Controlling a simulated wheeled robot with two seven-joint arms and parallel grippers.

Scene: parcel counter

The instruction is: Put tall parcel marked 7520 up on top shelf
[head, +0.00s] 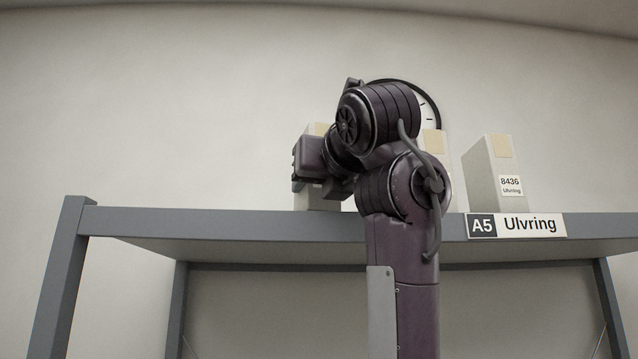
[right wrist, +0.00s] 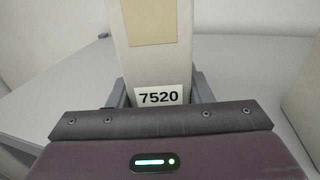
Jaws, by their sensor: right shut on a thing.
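The tall pale parcel marked 7520 (right wrist: 155,65) stands upright between the fingers of my right gripper (right wrist: 160,92), its label facing the wrist camera. My right gripper is shut on it. In the head view the parcel (head: 315,201) shows partly behind my right gripper (head: 308,168), over the left-middle part of the top shelf (head: 230,224). Its lower end meets the line of the shelf's front edge; I cannot tell whether its base touches the shelf surface. My left gripper is not in view.
A parcel marked 8436 (head: 497,175) stands on the top shelf at the right, above the A5 Ulvring sign (head: 516,225). Another parcel (head: 434,143) is mostly hidden behind my right arm. The shelf's left part looks clear.

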